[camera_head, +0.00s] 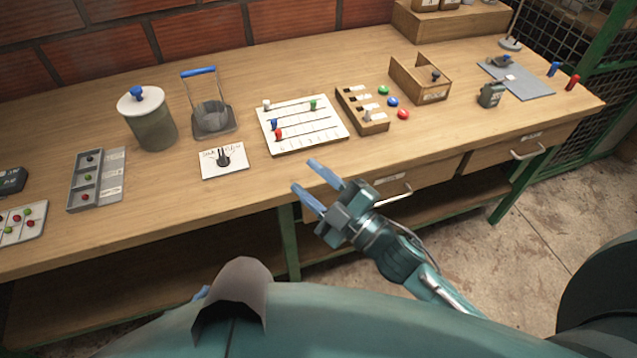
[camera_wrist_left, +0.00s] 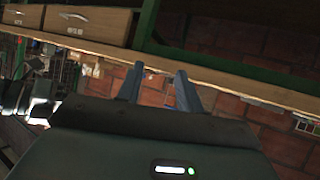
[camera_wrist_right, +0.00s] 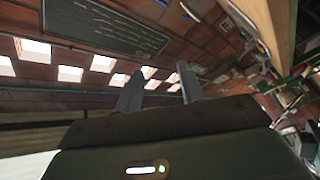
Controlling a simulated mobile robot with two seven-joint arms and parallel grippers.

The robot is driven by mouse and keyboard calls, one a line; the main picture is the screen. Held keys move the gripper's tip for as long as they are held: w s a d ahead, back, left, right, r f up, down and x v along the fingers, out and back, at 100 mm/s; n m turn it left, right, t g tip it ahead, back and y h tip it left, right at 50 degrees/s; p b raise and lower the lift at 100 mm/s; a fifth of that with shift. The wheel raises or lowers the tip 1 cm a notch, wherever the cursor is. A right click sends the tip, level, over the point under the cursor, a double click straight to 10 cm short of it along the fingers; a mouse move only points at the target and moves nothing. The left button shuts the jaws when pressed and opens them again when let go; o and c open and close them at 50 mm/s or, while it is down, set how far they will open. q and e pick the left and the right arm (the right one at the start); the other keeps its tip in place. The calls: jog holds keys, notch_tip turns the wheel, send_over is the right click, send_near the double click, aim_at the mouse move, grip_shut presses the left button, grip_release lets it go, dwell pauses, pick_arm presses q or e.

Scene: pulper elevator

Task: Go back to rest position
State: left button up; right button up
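My right gripper (camera_head: 303,176) is open, with its two blue fingers apart and nothing between them. It is in front of the workbench (camera_head: 345,160), near the front edge and above the drawers. It also shows open and empty in the right wrist view (camera_wrist_right: 161,68), facing a brick wall and bright windows. My left gripper (camera_wrist_left: 160,69) shows open and empty in the left wrist view, below the bench edge. In the head view, only a small blue part at the bottom may belong to it; my body hides the rest.
The bench holds a lidded jar (camera_head: 152,122), a blue-handled frame (camera_head: 210,110), a board with coloured pegs (camera_head: 325,132), a slotted wooden block (camera_head: 362,112) and a wooden box (camera_head: 420,85). A drawer handle (camera_head: 393,194) juts from the front. The floor (camera_head: 545,225) at right is clear.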

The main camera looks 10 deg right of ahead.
jog(key=shift+f, duration=0.1)
dwell(0.4)
